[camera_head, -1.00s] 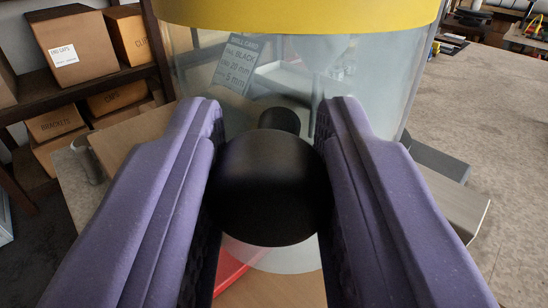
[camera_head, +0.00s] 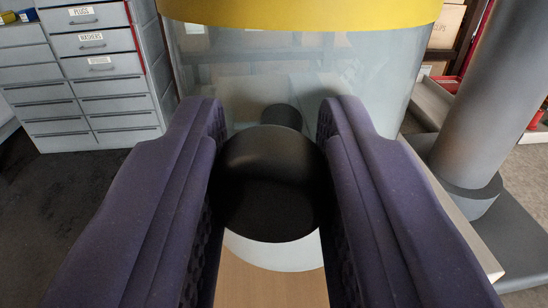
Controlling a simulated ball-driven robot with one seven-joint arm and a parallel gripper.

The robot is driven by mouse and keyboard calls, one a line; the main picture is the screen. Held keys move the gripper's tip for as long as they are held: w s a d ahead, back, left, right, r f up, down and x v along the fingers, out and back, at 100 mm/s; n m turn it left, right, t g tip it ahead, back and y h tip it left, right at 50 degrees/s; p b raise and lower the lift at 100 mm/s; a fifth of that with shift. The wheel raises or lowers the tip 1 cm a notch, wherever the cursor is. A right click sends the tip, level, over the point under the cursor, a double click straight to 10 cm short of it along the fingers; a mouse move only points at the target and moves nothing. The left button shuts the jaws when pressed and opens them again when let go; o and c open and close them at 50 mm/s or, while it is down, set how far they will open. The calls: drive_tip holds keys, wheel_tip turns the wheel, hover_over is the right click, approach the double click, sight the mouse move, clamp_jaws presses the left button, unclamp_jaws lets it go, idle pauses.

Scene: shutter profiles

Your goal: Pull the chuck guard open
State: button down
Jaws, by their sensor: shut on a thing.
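The chuck guard (camera_head: 310,65) is a clear curved shield with a yellow band (camera_head: 300,12) along its top. A round black knob (camera_head: 270,185) sticks out from its front on a short dark stem (camera_head: 281,116). My gripper (camera_head: 272,108) has its two purple padded fingers on either side of the knob and is shut on it. The fingers and knob hide part of the guard's lower front. I cannot see the chuck clearly through the clear wall.
A thick grey column (camera_head: 495,95) stands on a grey base at the right. A grey drawer cabinet (camera_head: 88,75) with labelled drawers stands at the back left on dark floor. A wooden surface (camera_head: 268,283) lies below the knob. Shelves show behind at top right.

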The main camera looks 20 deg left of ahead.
drive_tip(key=shift+d+r, duration=0.1)
idle(0.4)
drive_tip(key=c, duration=0.8)
unclamp_jaws()
drive_tip(key=shift+c, duration=0.2)
drive_tip(key=p+v, duration=0.1)
drive_tip(key=v, duration=0.6)
drive_tip(key=shift+s+d, duration=0.15)
drive_tip(key=shift+s, duration=0.15)
